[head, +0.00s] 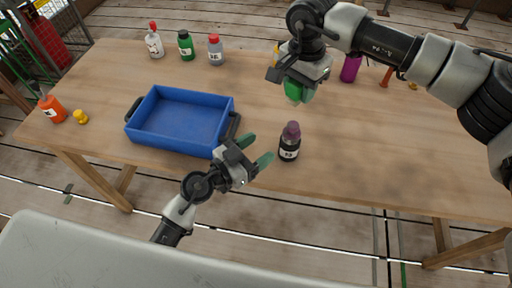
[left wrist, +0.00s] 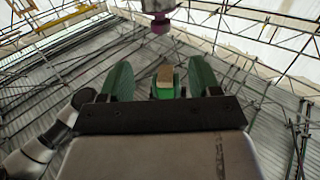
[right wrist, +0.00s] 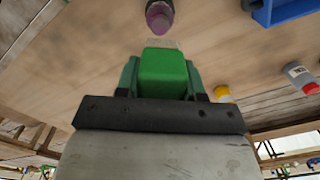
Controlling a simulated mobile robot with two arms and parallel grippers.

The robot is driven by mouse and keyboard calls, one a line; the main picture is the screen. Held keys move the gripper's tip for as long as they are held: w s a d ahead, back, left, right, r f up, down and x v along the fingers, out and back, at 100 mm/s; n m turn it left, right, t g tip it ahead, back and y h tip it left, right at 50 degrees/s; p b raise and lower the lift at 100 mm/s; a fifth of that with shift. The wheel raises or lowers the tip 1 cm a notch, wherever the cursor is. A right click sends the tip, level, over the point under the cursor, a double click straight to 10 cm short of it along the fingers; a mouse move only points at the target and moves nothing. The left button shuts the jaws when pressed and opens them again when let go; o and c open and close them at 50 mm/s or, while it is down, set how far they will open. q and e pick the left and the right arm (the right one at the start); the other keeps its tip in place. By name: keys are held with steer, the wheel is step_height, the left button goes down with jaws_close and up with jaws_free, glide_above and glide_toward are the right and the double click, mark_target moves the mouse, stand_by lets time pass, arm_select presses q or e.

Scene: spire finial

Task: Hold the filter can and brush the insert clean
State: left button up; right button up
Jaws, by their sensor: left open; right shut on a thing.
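A dark can (head: 288,154) with a white label and a purple top (head: 292,129) stands upright on the table, right of the blue tray. I take it for the filter can with its insert. My left gripper (head: 255,151) is open and empty, its green fingers just left of the can. My right gripper (head: 297,88) is shut on a green block-like brush (right wrist: 163,72), held above the table behind the can. The brush's pale bristle end (right wrist: 162,43) points towards the can in the right wrist view. The brush also shows between the left fingers in the left wrist view (left wrist: 165,91).
A blue tray (head: 181,120) with dark handles lies left of the can. White (head: 154,43), green (head: 186,47) and grey (head: 216,52) bottles stand at the back. An orange bottle (head: 52,108) is at the left end. A purple can (head: 350,68) stands back right. The right front is clear.

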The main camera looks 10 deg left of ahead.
mark_target(288, 128)
arm_select(q)
steer(key=x, duration=1.2)
steer(key=shift+a, duration=0.15)
steer(key=c, duration=1.1)
steer(key=o, duration=1.1)
steer(key=shift+c, duration=0.2)
